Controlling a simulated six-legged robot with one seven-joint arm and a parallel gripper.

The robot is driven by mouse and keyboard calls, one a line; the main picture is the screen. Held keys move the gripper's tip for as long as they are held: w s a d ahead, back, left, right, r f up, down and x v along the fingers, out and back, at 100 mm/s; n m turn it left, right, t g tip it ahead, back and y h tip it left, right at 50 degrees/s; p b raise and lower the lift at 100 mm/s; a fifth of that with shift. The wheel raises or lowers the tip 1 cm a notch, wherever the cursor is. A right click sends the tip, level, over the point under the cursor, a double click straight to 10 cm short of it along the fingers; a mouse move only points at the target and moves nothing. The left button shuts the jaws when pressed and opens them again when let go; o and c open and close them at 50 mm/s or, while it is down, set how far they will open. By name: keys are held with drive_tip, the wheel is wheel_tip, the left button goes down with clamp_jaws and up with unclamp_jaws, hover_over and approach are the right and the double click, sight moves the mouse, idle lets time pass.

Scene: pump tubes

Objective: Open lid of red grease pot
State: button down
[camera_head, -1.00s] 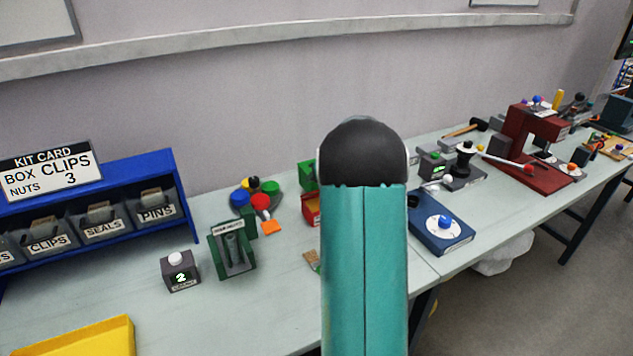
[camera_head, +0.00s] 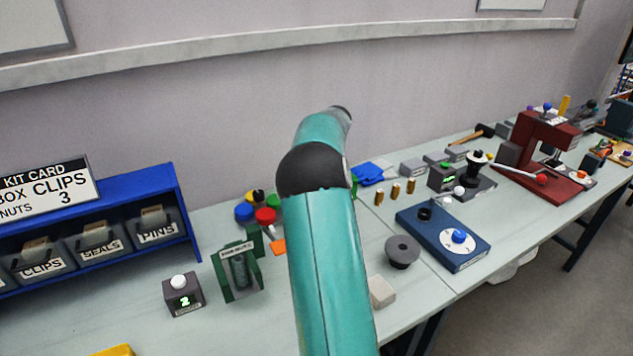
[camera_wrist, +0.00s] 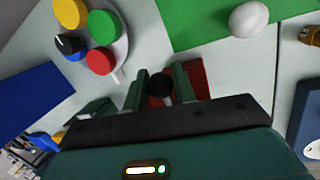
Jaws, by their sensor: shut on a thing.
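In the wrist view, a flat red thing (camera_wrist: 201,74) that looks like the red grease pot lies under my fingertips, partly hidden by them. A dark round knob (camera_wrist: 160,82) stands between my two green fingers. My gripper (camera_wrist: 163,80) is shut on this knob. The lid's edge is hidden, so I cannot tell whether it is raised. In the head view, my teal arm hides the gripper and the pot.
A round plate with yellow, green and red discs (camera_wrist: 102,61) is close at the left in the wrist view. A green panel with a white ball (camera_wrist: 248,18) is at the upper right. In the head view, a grey round part (camera_head: 402,250) and a blue dial box (camera_head: 443,237) stand right of my arm.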

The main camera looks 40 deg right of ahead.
idle(0.5)
drive_tip(key=c, duration=1.2)
unclamp_jaws()
drive_tip(key=shift+c, duration=0.2)
drive_tip(key=shift+o, duration=0.3)
drive_tip(key=shift+f, duration=0.1)
drive_tip(key=v, duration=1.3)
drive_tip(key=shift+d+r, duration=0.2)
drive_tip(key=shift+r, duration=0.25)
drive_tip(key=shift+w, duration=0.15)
